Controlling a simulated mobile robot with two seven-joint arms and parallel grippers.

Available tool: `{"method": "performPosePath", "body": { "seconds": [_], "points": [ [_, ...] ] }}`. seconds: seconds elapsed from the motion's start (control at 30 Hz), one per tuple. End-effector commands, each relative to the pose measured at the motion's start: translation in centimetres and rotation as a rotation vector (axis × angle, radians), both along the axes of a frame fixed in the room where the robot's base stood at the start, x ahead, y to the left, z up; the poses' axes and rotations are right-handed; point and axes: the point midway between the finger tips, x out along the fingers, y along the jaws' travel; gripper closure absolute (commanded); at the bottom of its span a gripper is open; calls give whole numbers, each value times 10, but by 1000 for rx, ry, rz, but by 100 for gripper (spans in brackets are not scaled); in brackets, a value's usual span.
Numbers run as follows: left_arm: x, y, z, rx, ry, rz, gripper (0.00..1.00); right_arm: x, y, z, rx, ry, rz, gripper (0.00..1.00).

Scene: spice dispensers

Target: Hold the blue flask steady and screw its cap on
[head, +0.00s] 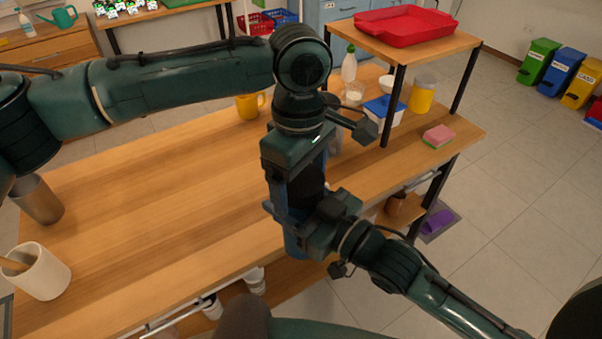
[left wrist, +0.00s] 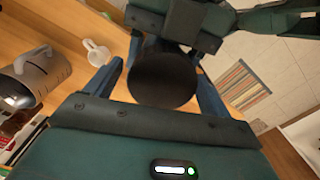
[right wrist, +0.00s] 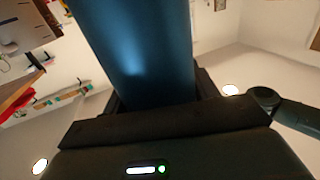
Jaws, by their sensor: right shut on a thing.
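The blue flask (head: 293,243) is upright near the table's front edge, mostly hidden by my grippers in the head view. Its blue body (right wrist: 140,50) fills the middle of the right wrist view. My right gripper (head: 304,228) is shut on the flask's body from the right. The dark round cap (left wrist: 163,80) is seen from above in the left wrist view. My left gripper (left wrist: 165,88) points down over it, with one finger on each side and narrow gaps showing. The joint between cap and flask is hidden, so I cannot tell how the cap is seated.
A yellow mug (head: 250,105) stands behind my left gripper. A metal cup (head: 40,198) and a white crock (head: 42,272) stand at the left. A raised shelf with a red tray (head: 405,25), and a sponge (head: 438,137), are at the right. The table's middle left is clear.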

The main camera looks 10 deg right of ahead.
Motion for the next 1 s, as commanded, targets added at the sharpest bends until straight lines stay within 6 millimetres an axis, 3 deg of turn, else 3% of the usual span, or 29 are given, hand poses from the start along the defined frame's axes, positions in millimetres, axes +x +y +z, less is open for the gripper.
{"method": "performPosePath", "body": {
  "seconds": [0.53, 0.67, 1.0],
  "points": [
    [1, 0, 1, -2, -2, 1, 63, -1, 1, 2, 2, -4, 3, 100],
    [1, -1, 1, -4, -2, -45, 63, -1, 2, 2, 2, -4, 4, 100],
    [1, -2, 1, -7, -6, -516, 63, -2, 3, 2, 4, -5, 7, 100]
  ]
}}
